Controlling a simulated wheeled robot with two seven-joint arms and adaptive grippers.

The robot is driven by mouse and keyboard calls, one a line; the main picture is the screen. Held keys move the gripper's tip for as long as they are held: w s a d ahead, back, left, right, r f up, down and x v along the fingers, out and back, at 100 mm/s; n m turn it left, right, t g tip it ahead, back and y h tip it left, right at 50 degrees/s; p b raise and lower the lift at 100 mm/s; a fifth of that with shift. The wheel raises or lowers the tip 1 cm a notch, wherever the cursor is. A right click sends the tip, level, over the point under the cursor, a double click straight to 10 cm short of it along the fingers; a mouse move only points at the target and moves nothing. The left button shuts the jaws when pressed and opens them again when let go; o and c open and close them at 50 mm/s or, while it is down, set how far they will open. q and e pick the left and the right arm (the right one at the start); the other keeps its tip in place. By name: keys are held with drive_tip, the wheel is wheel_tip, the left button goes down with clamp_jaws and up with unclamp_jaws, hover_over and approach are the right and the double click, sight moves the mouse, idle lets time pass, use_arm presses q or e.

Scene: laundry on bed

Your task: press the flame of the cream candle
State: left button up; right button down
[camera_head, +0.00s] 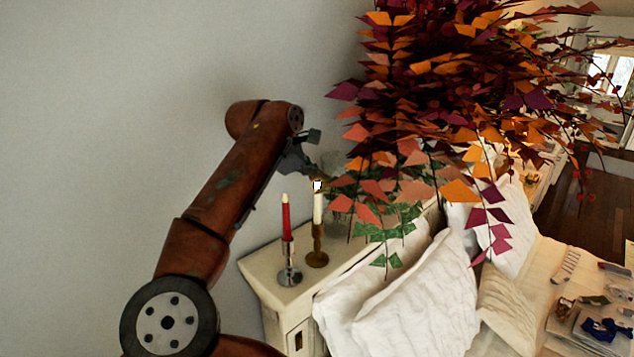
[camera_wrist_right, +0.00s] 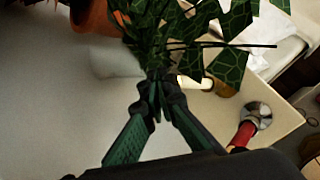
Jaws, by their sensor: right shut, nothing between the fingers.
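The cream candle (camera_head: 318,208) stands upright in a brass holder (camera_head: 317,258) on the cabinet, with a small bright flame (camera_head: 317,185) at its top. In the right wrist view the cream candle (camera_wrist_right: 196,83) lies just beyond and right of my fingers, partly behind leaves. My right gripper (camera_head: 316,168) is shut and empty, close above the flame; it also shows in the right wrist view (camera_wrist_right: 157,92). I cannot tell if it touches the flame. My left gripper is out of view.
A red candle (camera_head: 286,218) in a silver holder (camera_head: 290,275) stands left of the cream one. Hanging orange, purple and green foliage (camera_head: 440,110) crowds the right side. The cream cabinet (camera_head: 262,284) borders white pillows (camera_head: 415,305). The wall is bare at left.

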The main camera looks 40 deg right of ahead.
sight(316, 188)
drive_tip(key=shift+f, duration=0.35)
drive_tip(key=shift+d+r, duration=0.1)
drive_tip(key=shift+r, duration=0.3)
wheel_tip(316, 188, up, 6)
drive_tip(key=p, duration=0.4)
idle(0.4)
